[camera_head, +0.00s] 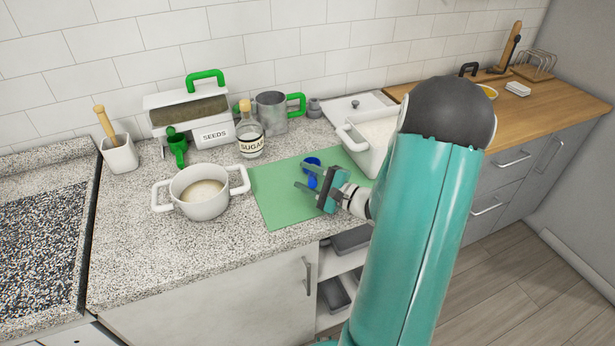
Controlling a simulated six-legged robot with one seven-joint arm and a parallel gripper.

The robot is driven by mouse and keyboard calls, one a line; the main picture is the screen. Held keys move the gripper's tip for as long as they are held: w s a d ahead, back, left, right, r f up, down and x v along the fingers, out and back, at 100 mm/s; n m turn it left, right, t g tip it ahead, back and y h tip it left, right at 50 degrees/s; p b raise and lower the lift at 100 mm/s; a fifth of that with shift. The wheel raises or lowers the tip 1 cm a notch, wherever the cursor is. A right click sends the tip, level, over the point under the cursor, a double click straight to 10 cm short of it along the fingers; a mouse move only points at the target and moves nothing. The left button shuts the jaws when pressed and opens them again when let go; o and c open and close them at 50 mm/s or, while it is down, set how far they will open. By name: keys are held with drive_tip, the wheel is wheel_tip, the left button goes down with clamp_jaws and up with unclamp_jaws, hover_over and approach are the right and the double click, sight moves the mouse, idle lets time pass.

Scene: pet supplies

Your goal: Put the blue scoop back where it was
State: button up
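The blue scoop (312,163) is over the green mat (275,205), at my gripper. Its round end shows above the fingers, and a blue part shows between them. My gripper (302,176) points left over the mat, with its two fingers apart around the blue part. A gap seems to show beside that part, and I see no clear grip on it. I cannot tell whether the scoop touches the mat. A green scoop (177,146) stands by the white seeds container (212,135).
A white pot (201,205) stands left of the mat, with a sugar bottle (250,135) and a grey mug (271,112) behind. The counter's front left is clear.

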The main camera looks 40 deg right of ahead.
drive_tip(key=shift+s+d+r, duration=0.1)
drive_tip(key=shift+s+r, duration=0.05)
drive_tip(key=shift+s, duration=0.05)
drive_tip(key=v, duration=1.1)
drive_tip(key=shift+s+d, duration=0.1)
drive_tip(key=shift+s, duration=0.15)
drive_tip(key=shift+r, duration=0.1)
